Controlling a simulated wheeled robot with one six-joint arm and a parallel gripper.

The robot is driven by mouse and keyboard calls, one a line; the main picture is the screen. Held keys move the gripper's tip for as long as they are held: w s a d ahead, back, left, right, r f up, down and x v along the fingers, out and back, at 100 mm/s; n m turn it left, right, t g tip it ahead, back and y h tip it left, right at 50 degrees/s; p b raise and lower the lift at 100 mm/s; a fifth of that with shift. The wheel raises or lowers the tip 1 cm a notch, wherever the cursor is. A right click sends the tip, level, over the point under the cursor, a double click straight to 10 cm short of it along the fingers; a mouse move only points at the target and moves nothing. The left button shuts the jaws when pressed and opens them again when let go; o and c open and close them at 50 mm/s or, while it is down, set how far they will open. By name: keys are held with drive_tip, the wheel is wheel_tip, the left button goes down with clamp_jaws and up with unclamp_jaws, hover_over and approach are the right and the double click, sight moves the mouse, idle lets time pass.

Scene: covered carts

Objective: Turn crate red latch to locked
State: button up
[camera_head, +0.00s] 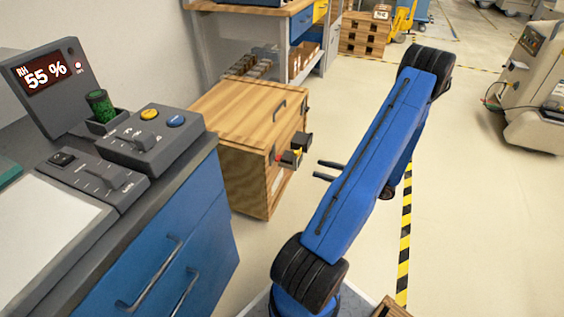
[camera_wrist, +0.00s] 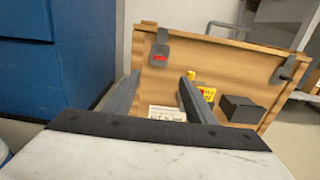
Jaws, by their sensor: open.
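The wooden crate (camera_head: 238,108) stands on the floor beyond the blue cabinet, its front face turned toward my gripper. In the wrist view the crate front (camera_wrist: 225,65) carries a grey latch plate with a red mark, the red latch (camera_wrist: 159,57), at its upper left. I cannot tell the latch's setting. My gripper (camera_head: 321,170) is open and empty, apart from the crate front. In the wrist view my gripper (camera_wrist: 162,76) has its two fingers pointing at the crate, with the red latch above the gap between the tips.
A second latch (camera_wrist: 290,69) sits at the crate's upper right. The blue cabinet (camera_head: 185,245) stands close at left. Open floor (camera_head: 480,220) lies to the right.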

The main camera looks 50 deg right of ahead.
sight(280, 158)
drive_tip(key=x, duration=1.7)
drive_tip(key=c, duration=1)
